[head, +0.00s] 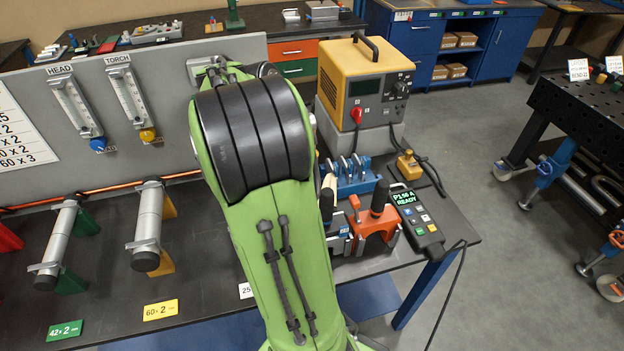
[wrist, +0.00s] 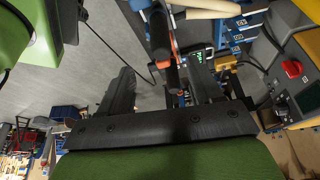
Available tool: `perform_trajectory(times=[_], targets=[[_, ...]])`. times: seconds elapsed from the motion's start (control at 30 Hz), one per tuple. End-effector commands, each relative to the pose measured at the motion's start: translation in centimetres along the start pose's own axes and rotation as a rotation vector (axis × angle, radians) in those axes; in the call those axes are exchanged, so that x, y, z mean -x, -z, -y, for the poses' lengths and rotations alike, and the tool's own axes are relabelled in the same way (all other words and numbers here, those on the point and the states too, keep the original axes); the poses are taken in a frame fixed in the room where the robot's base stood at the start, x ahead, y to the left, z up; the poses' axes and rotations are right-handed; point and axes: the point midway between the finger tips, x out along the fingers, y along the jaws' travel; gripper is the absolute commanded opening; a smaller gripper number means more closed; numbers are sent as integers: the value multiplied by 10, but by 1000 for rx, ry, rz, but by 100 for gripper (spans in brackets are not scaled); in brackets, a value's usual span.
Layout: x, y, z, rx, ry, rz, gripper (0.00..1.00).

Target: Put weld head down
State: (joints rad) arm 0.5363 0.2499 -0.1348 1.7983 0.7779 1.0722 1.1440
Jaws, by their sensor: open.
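What looks like the weld head, an orange body (head: 373,222) with an upright black handle (head: 380,196), stands at the right end of the bench, just right of my arm. In the wrist view a black handle (wrist: 160,36) with an orange part shows beyond my gripper (wrist: 182,82). The jaws of my gripper are open, with dark fingers spread to either side. I cannot tell whether they touch the handle. In the head view my green arm hides the gripper.
A blue rack (head: 352,176) and a pendant reading READY (head: 418,216) stand close to the orange body. A yellow power unit (head: 362,80) is behind. Two tubes on supports, one grey tube (head: 148,218) nearer my arm, lie at left. Open floor (head: 500,270) is at right.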

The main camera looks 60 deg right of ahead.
Motion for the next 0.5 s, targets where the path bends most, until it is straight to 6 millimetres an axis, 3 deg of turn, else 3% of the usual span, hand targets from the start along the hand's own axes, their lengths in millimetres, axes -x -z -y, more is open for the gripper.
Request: perform_trajectory(times=[0.27,0.37,0.5], targets=[[9,-7,-5,75,28,17,64],[33,-30,-23,360,135,69,64],[69,-74,-76,967,379,123,64]])
